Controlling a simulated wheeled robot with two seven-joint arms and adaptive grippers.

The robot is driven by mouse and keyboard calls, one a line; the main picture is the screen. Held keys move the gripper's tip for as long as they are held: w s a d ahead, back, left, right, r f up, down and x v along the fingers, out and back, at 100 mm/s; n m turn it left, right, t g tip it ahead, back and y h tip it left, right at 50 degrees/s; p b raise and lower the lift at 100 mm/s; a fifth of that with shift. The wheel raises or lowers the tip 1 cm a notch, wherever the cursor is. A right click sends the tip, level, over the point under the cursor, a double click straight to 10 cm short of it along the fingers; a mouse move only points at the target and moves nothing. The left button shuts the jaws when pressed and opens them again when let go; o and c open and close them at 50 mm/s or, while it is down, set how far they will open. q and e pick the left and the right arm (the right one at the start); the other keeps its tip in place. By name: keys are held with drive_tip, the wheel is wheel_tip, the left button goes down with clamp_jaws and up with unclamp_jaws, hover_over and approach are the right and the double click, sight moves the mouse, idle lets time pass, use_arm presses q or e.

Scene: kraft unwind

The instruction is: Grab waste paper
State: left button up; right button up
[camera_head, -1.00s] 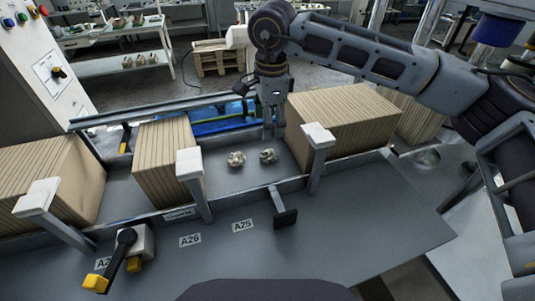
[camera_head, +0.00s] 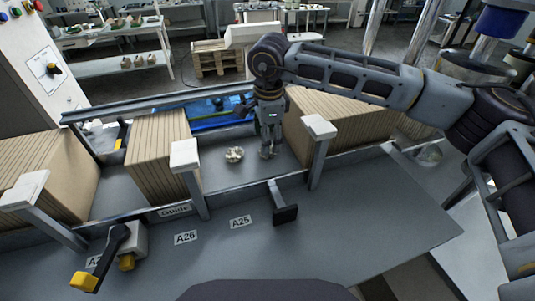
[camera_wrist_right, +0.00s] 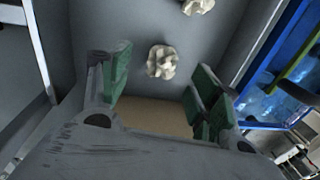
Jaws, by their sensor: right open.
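Two crumpled pale waste papers lie on the grey bed between the cardboard stacks. In the head view the left waste paper (camera_head: 235,154) is clear, and the other is hidden behind my right gripper (camera_head: 269,153). In the right wrist view the nearer waste paper (camera_wrist_right: 162,61) shows just ahead of and between the green-padded fingertips of my right gripper (camera_wrist_right: 163,75). The other waste paper (camera_wrist_right: 198,6) is at the top edge. My right gripper is open and empty, pointing down. My left gripper is not in view.
Cardboard stacks stand left (camera_head: 158,148) and right (camera_head: 345,122) of the papers. Upright metal posts (camera_head: 188,172) line the front rail. A blue tray (camera_head: 205,115) lies behind. The front ledge carries a black-and-yellow lever (camera_head: 105,255) and a small black bracket (camera_head: 285,214).

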drive_tip(key=shift+f, duration=0.25)
drive_tip(key=shift+f, duration=0.1)
drive_tip(key=shift+w+f+b, duration=0.1)
drive_tip(key=shift+w+f, duration=0.1)
drive_tip(key=shift+f, duration=0.65)
drive_tip(key=shift+w+f+b, duration=0.1)
drive_tip(key=shift+w+f, duration=0.05)
drive_tip(key=shift+f, duration=0.65)
drive_tip(key=shift+w+f+b, duration=0.1)
drive_tip(key=shift+w+f, duration=0.1)
drive_tip(key=shift+f, duration=0.65)
drive_tip(key=shift+c, duration=0.4)
drive_tip(key=c, duration=0.7)
